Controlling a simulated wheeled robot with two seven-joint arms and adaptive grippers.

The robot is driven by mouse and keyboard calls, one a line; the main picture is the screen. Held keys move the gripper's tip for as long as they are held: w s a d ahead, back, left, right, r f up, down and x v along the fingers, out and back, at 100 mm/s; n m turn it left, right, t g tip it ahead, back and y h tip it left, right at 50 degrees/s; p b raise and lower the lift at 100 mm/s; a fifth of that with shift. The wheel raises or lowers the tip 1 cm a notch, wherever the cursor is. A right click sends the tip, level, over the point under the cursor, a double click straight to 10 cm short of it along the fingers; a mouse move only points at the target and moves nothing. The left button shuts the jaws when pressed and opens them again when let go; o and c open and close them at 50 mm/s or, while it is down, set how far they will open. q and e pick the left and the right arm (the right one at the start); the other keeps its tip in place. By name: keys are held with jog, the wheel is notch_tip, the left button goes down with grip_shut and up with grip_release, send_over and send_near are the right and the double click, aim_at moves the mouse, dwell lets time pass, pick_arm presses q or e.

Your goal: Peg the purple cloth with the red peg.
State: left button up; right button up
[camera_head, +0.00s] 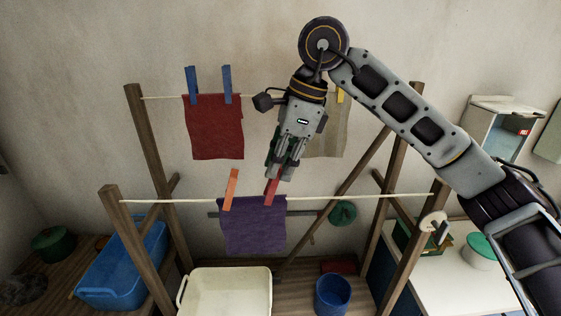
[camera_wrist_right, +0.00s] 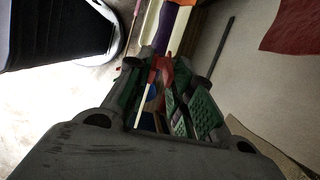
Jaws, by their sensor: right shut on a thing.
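The purple cloth (camera_head: 253,229) hangs over the front line of the wooden drying rack in the head view. An orange peg (camera_head: 231,189) stands on its left top edge. The red peg (camera_head: 271,191) is at the cloth's right top edge, upright and slightly tilted. My right gripper (camera_head: 280,172) is above the front line and shut on the red peg, whose lower end meets the line and the cloth edge. The red peg also shows between the fingers in the right wrist view (camera_wrist_right: 165,68). Whether the peg grips the cloth, I cannot tell. My left gripper is not in view.
A red cloth (camera_head: 214,130) with two blue pegs and a beige cloth (camera_head: 328,135) hang on the back line. A cream basin (camera_head: 228,291), a blue bucket (camera_head: 332,295) and a blue tub (camera_head: 122,264) stand below. The front line right of the cloth is free.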

jog(key=shift+w+f+b, duration=0.1)
jog(key=shift+f+b, duration=0.4)
jog(key=shift+f, duration=0.2)
dwell(0.5)
jog(key=o, duration=1.3)
jog(key=shift+r, duration=0.2)
jog(key=shift+r+p, duration=2.6)
jog(key=shift+r, duration=1.25)
